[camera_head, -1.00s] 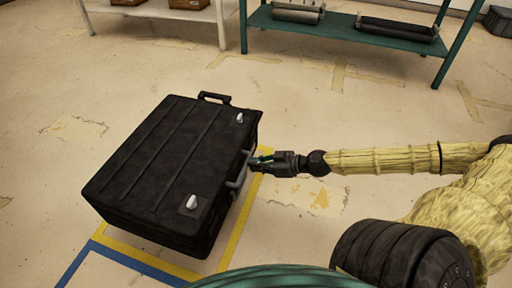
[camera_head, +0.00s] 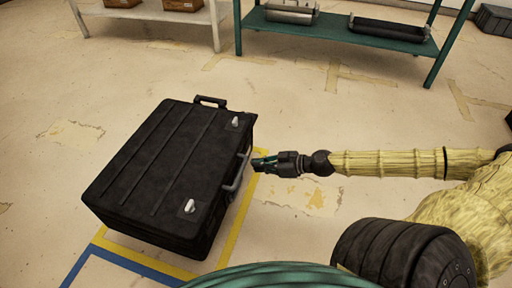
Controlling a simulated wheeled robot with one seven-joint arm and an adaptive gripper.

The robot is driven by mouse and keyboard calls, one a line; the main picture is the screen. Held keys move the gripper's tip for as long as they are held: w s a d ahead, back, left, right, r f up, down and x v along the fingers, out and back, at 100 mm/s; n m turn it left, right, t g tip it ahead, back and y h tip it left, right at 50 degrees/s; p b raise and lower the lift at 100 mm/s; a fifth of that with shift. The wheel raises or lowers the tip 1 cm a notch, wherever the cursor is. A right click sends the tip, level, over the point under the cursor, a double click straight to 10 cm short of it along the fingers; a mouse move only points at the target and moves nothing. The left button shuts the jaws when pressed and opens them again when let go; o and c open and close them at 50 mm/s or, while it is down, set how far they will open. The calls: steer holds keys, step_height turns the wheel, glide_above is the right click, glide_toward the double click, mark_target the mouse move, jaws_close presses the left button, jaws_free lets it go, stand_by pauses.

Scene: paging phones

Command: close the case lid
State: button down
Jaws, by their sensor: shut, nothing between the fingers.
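A black case (camera_head: 160,165) lies flat on the floor with its ribbed lid (camera_head: 150,160) down over the body. Two pale latches, a far latch (camera_head: 235,122) and a near latch (camera_head: 189,206), sit along the lid's right edge. A grey handle (camera_head: 237,171) is on the case's right side. My gripper (camera_head: 256,164) is just right of the case by the handle. It is shut and empty, and a small gap shows between its tip and the handle.
Yellow and blue floor tape (camera_head: 130,264) runs around the case's near and right sides. A green shelf (camera_head: 340,35) and a white shelf (camera_head: 150,14) stand at the back. The floor between them and the case is clear.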

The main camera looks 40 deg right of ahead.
steer(key=s+d+f+p, duration=0.1)
steer(key=s+d+f, duration=0.2)
steer(key=s+f, duration=0.1)
steer(key=shift+s+d+p, duration=0.4)
steer(key=shift+s, duration=0.2)
steer(key=shift+r, duration=0.1)
steer(key=s+a+m+g+h+p, duration=0.1)
steer(key=s+a+m+g+p, duration=0.2)
steer(key=a+g, duration=0.8)
steer(key=shift+s+a+f+m+h+p, duration=0.65)
steer(key=shift+s+a+f+m+h, duration=1.25)
steer(key=shift+s, duration=1.95)
steer(key=shift+s+a+f+m+h+p, duration=0.5)
steer(key=shift+s+a+h, duration=0.9)
steer(key=shift+s+a, duration=1.9)
step_height(320, 180, up, 38)
steer(key=s+d+p, duration=0.1)
steer(key=p, duration=3.7)
steer(key=shift+d, duration=0.15)
